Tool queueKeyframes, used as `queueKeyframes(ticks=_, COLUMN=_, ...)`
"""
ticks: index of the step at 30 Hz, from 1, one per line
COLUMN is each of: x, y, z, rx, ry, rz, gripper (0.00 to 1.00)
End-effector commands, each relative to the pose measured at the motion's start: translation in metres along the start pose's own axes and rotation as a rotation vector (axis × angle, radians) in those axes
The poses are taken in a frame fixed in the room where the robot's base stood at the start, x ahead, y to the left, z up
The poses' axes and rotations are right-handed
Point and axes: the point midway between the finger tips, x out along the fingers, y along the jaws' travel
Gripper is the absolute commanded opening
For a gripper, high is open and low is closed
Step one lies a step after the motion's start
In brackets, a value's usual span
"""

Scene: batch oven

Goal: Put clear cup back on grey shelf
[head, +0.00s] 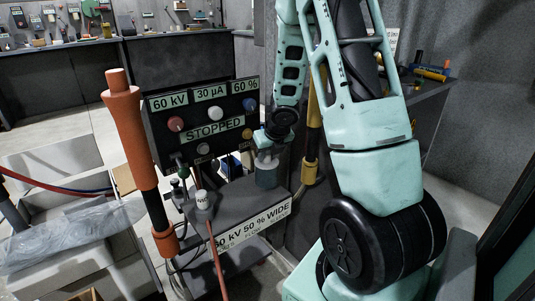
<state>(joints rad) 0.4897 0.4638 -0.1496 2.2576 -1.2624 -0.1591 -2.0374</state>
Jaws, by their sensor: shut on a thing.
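My gripper (266,155) points down in the middle of the head view, just right of the control panel. It is shut on a small cup-like thing, which I take for the clear cup (266,178). The cup looks dark teal and roughly upright, with its upper part hidden by my fingers. It is just over the far right part of a grey shelf (240,208) with a white label on its front edge. I cannot tell whether the cup's base touches the shelf.
A black control panel (197,140) reading "STOPPED" stands behind the shelf's left part. A white-capped fitting (203,200) with a reddish hose stands on the shelf. An orange post (133,140) rises at left. A yellow-and-black post (312,140) stands right of the cup.

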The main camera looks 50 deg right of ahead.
Motion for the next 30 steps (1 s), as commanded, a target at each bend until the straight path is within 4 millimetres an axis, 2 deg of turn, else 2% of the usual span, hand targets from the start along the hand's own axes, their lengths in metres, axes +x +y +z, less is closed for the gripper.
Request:
queueKeyframes(ticks=1, x=0.0077, y=0.0001, z=-0.0038, rx=0.000, ry=0.000, rz=0.000, gripper=0.00)
queueKeyframes(ticks=4, x=0.0110, y=0.0001, z=-0.0055, rx=0.000, ry=0.000, rz=0.000, gripper=0.00)
queueKeyframes(ticks=30, x=0.0161, y=0.0000, z=-0.0083, rx=0.000, ry=0.000, rz=0.000, gripper=0.00)
